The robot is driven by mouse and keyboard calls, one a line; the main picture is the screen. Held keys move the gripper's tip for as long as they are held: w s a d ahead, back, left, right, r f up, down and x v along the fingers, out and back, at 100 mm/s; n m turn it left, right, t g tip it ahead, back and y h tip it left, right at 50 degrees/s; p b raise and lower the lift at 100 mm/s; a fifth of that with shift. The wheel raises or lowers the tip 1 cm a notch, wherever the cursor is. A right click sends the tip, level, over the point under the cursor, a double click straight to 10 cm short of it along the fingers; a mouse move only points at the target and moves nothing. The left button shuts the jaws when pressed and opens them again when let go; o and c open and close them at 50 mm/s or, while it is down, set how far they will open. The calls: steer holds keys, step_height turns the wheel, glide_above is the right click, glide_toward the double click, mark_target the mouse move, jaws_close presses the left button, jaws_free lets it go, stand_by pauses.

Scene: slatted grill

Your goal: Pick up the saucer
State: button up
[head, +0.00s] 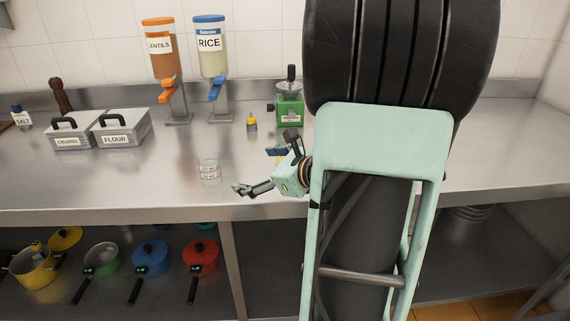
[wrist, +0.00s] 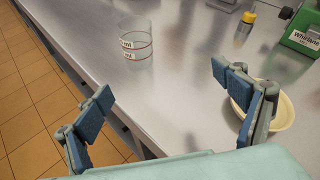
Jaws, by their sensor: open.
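The saucer is a pale yellow round dish (wrist: 284,108) on the steel counter, at the right of the wrist view. My gripper's right finger stands in front of its left and middle part and hides some of it. My gripper (wrist: 163,84) is open, with its blue-padded fingers wide apart and nothing between them. The saucer lies toward the right finger, not centred between the fingers. In the head view my gripper (head: 257,170) hangs over the counter near its front edge. There the saucer is mostly hidden behind my gripper and arm.
A clear measuring cup (wrist: 135,45) stands on the counter left of my gripper. A yellow-capped bottle (head: 252,123) and a green machine (head: 290,108) stand farther back. Flour (head: 121,128) and crumbs (head: 73,133) boxes are at the left. Bare counter lies between the cup and the saucer.

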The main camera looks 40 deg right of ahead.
steer(key=s+d+f+m+h, duration=0.1)
steer(key=s+d+m, duration=0.1)
steer(key=d, duration=0.2)
steer(key=s+d+f+m+t+h+b, duration=0.1)
steer(key=s+d+m+h, duration=0.1)
steer(key=d, duration=0.2)
steer(key=s+d+f+m+h, duration=0.1)
steer(key=d+m+h, duration=0.1)
steer(key=d, duration=0.3)
steer(key=shift+s+d+m, duration=0.1)
steer(key=shift+s+m, duration=0.3)
steer(key=shift+m, duration=0.1)
steer(key=shift+d+f, duration=0.1)
steer(key=shift+d, duration=0.2)
steer(key=x, duration=0.3)
steer(key=b+x, duration=0.1)
steer(key=x, duration=0.6)
steer(key=shift+w+d+r+b, duration=0.1)
steer(key=shift+w+r+b, duration=0.2)
steer(key=shift+w, duration=0.05)
steer(key=c, duration=1.2)
steer(key=shift+c, duration=0.6)
steer(key=shift+r, duration=0.15)
